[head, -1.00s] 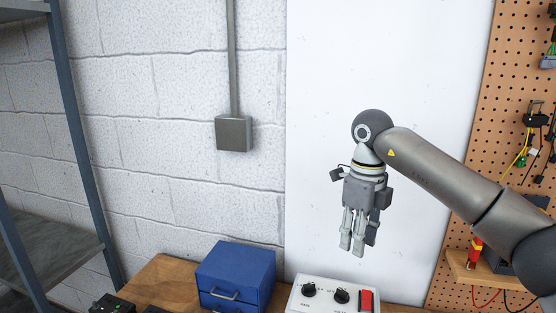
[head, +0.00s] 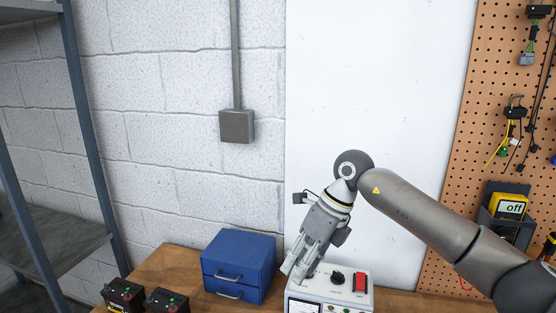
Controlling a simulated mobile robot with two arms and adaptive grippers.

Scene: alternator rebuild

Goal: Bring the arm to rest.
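My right arm comes in from the right edge. Its gripper (head: 296,271) hangs from the wrist, tilted with the fingers down and to the left. The fingers lie close together in the picture, and I cannot tell how far apart they are. My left gripper is not in view.
A blue drawer box (head: 238,262) stands on the wooden bench (head: 180,268), left of the gripper. Two black batteries (head: 123,296) sit at the front left. A pegboard (head: 478,110) with a yellow meter (head: 509,207) is at the right. A grey shelf (head: 75,130) stands far left.

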